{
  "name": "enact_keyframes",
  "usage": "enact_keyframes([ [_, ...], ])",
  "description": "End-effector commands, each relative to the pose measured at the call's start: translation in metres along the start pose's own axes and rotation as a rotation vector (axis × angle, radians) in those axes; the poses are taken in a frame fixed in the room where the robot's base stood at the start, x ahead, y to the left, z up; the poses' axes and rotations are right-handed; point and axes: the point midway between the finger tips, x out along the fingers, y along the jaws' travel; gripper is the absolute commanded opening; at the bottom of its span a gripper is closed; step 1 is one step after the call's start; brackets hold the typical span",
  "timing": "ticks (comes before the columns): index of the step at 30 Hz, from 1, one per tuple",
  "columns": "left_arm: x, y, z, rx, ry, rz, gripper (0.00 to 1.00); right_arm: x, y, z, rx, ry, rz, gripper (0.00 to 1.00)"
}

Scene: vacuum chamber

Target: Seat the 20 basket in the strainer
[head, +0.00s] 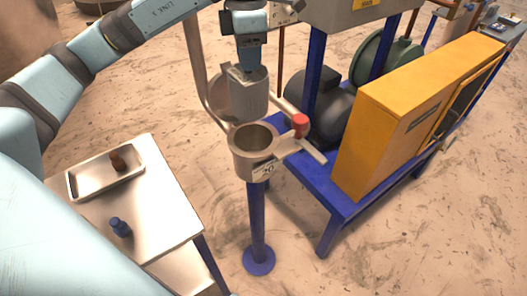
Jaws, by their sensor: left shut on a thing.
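The strainer (250,160) is an open-topped grey metal pot with a tag reading 20, on a blue post. Its round mouth faces up and looks empty. My left gripper (247,68) points down above and behind the mouth in the head view. It is shut on a grey cylindrical basket (252,95), which hangs roughly upright, apart from the mouth as far as I can tell. The fingertips are partly hidden at the basket's top. My right gripper is not in view.
A red knob (300,125) and a flat bar stand at the strainer's right. A grey pipe (196,60) rises behind. A blue frame carries a yellow cabinet (400,110) at right. A table (165,215) at left holds a tray (90,187) and a small blue item (120,228).

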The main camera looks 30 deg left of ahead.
Motion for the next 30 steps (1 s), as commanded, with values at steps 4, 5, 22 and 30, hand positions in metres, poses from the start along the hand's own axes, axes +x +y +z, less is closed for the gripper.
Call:
enact_keyframes([
  [4, 0.008, 0.0, 0.0, -0.006, 0.001, -0.001, 0.0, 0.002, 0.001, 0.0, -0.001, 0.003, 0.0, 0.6],
  [5, 0.013, 0.0, 0.0, -0.006, 0.002, -0.002, 0.0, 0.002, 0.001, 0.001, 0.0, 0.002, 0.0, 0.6],
  [22, 0.145, 0.0, -0.001, -0.006, 0.002, -0.001, 0.0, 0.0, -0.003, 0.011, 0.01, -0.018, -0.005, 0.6],
  [30, 0.165, 0.0, -0.001, -0.005, 0.001, -0.001, 0.0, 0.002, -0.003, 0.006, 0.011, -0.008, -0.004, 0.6],
])
